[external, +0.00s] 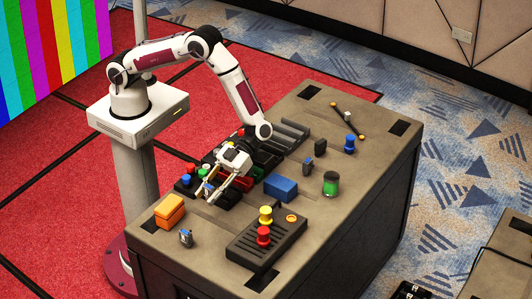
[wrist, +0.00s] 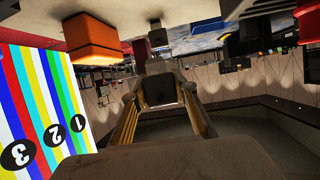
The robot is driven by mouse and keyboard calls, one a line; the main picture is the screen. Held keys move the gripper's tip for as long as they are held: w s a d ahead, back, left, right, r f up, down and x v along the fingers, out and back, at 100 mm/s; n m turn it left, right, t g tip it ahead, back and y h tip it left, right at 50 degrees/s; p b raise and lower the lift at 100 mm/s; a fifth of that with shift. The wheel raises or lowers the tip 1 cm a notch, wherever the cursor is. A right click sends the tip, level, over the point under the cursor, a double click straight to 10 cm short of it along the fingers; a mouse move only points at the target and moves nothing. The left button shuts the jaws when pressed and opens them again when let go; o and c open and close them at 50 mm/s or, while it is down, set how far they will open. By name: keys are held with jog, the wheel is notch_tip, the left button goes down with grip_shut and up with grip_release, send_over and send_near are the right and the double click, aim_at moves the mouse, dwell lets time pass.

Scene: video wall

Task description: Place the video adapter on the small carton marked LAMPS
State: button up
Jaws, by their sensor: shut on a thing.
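My gripper (external: 210,194) is above the left part of the dark case top, seen in the external view. In the wrist view my gripper (wrist: 158,88) is shut on a small dark block (wrist: 162,91), which looks like the video adapter; the block is hard to make out in the external view. An orange box (external: 169,211) stands near the case's left corner, apart from my gripper, and shows in the wrist view (wrist: 92,40). A blue box (external: 281,187) lies to the right of my gripper. No LAMPS marking is readable, so I cannot tell which box is the carton.
A small grey object (external: 186,237) stands close to the orange box. A dark panel (external: 266,240) with red and yellow knobs lies in front. A green-banded jar (external: 331,183) and a blue knob (external: 349,144) stand to the right. Coloured pieces crowd the area behind my gripper.

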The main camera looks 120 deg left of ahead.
jog(key=w+a+r+n+t+y, duration=0.1)
jog(key=w+a+r+n+t, duration=0.1)
jog(key=a, duration=0.6)
jog(key=w+a+r+n+t+y, duration=0.1)
jog(key=w+a+n+t, duration=0.3)
jog(key=a, duration=0.5)
jog(key=w+a+r+n+t+y, duration=0.2)
jog(key=w+a+n+t, duration=0.1)
jog(key=a, duration=0.5)
jog(key=shift+w+a+r+n+t, duration=0.25)
jog(key=shift+w+r+n+t, duration=0.25)
jog(key=shift+t, duration=0.3)
jog(key=shift+f, duration=0.15)
send_over(281, 183)
jog(key=shift+s+f, duration=0.1)
jog(key=shift+f, duration=3)
jog(key=shift+f, duration=1.9)
jog(key=shift+f, duration=0.15)
jog(key=o, duration=1)
